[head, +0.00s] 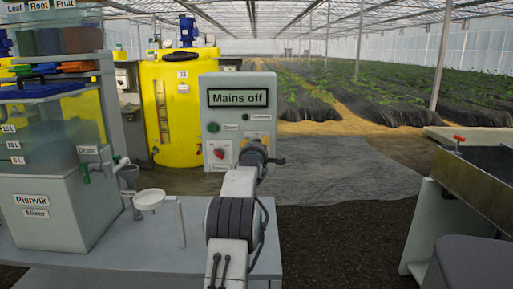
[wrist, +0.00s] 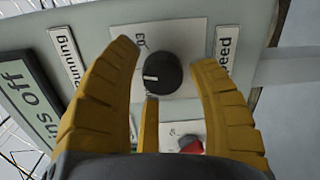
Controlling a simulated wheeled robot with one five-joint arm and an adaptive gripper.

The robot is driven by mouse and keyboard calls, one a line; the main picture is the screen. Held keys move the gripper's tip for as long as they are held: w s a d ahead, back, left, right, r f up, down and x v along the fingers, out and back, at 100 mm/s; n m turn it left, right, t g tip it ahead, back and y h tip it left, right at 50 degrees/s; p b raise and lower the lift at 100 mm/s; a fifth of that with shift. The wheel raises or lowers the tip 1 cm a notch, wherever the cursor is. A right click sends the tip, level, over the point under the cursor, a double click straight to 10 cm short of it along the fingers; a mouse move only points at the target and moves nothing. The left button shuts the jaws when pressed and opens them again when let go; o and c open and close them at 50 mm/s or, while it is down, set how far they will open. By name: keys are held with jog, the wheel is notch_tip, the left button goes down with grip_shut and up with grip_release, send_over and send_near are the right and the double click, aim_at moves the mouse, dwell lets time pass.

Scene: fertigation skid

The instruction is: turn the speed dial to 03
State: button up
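The speed dial (wrist: 163,73) is a round black knob with a short white mark that points to the left in the wrist view. It sits on a pale plate with a small character label (wrist: 140,43), too unclear to read surely. A "Speed" label (wrist: 226,52) is on the right. My gripper (wrist: 165,54) is open, its yellow fingers on either side of the dial with small gaps. In the head view my gripper (head: 257,156) is at the lower right of the grey control box (head: 238,82) and hides the dial.
The box's display (head: 238,98) reads "Mains off". A red switch (head: 218,153) is left of my gripper; it also shows below the dial in the wrist view (wrist: 191,145). A green button (head: 213,127) is above it. A mixer tank (head: 52,205) stands left, and a metal trough (head: 480,185) right.

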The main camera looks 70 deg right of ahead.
jog(key=shift+o, duration=0.4)
jog(key=shift+f, duration=0.1)
jog(key=shift+a, duration=0.1)
jog(key=v, duration=1.1)
jog(key=shift+a, duration=0.4)
jog(key=shift+s, duration=0.15)
